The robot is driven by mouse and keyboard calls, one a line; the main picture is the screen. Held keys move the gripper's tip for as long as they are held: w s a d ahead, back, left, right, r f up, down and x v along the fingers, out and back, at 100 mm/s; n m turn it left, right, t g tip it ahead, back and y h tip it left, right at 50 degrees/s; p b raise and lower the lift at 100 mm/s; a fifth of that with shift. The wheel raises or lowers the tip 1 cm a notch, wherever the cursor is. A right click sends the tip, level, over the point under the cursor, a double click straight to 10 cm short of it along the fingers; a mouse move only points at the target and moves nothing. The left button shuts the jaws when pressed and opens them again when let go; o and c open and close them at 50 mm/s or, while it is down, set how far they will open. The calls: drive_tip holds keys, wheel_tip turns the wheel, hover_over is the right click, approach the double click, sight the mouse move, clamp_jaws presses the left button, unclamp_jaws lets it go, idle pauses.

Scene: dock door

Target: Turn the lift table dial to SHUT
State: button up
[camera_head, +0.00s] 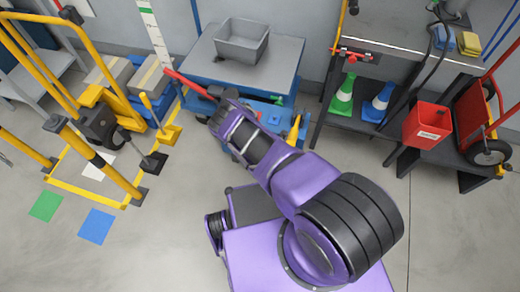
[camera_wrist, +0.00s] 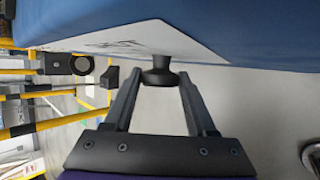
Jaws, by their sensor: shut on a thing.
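The lift table (camera_head: 240,68) has a grey top and blue body and stands against the back wall in the head view. In the wrist view its blue side (camera_wrist: 240,30) fills the top, with a white label plate (camera_wrist: 120,38) whose markings I cannot read. The dark round dial (camera_wrist: 158,62) sticks out at the plate's lower edge. My gripper (camera_wrist: 160,78) is shut on the dial, one finger on each side. The dial's pointer and setting cannot be made out. In the head view my arm hides the dial and my fingertips.
A grey bin (camera_head: 242,40) sits on the lift table, and a red handle (camera_head: 188,84) juts out at its left. Yellow rails (camera_head: 95,160) stand to the left. A dark bench (camera_head: 400,70) with cones below and a red bin (camera_head: 427,125) are right. Floor at lower right is clear.

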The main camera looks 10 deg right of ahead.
drive_tip(key=o, duration=1.3)
drive_tip(key=shift+a, duration=0.1)
